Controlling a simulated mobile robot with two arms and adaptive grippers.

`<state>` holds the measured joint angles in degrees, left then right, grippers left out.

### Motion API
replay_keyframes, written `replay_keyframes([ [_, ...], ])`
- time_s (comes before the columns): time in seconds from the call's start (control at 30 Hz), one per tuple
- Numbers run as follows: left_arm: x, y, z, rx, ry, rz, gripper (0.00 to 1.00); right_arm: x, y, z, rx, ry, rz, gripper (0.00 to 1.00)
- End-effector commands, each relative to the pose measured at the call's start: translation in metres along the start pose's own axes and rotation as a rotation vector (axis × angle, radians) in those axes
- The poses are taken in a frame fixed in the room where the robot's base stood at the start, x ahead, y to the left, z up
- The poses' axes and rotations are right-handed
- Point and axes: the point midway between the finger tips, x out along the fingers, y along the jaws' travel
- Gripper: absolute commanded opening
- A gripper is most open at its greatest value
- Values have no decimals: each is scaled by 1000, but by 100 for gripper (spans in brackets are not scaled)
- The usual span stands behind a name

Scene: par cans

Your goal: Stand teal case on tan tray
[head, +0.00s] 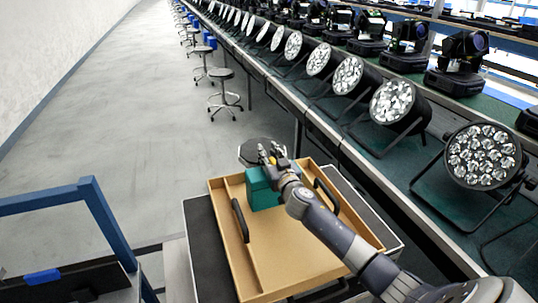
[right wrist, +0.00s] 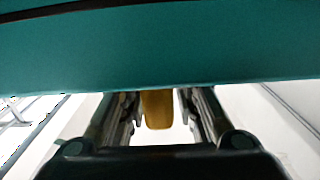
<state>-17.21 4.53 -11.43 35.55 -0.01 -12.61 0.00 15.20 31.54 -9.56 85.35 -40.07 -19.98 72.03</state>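The teal case (head: 262,193) is upright at the far end of the tan tray (head: 285,262), inside the outline of its walls. I cannot tell whether its base touches the tray floor. My right gripper (head: 272,158) is at the top of the case, with its arm crossing over the tray from the lower right. In the right wrist view the case's teal side (right wrist: 160,50) fills the top. A tan-yellow piece, likely the case's handle (right wrist: 157,108), sits between the two fingers, which look closed around it. My left gripper is out of view.
The tray has dark handles (head: 240,220) on its sides and rests on a dark-topped stand (head: 205,245). A bench with a row of par cans (head: 483,157) runs along the right. A round stool (head: 262,150) is just beyond the tray. Open floor lies to the left.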

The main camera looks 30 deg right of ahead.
Motion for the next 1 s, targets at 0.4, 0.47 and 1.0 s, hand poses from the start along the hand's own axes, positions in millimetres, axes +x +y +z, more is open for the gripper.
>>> replay_keyframes([
  [0.4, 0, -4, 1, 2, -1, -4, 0, -4, 0, 4, 0, -7, 0, 36],
  [0.47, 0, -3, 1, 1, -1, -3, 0, -9, 0, 5, -1, -7, 0, 36],
  [1.0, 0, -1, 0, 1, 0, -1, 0, -98, 0, 3, 2, -5, 0, 36],
])
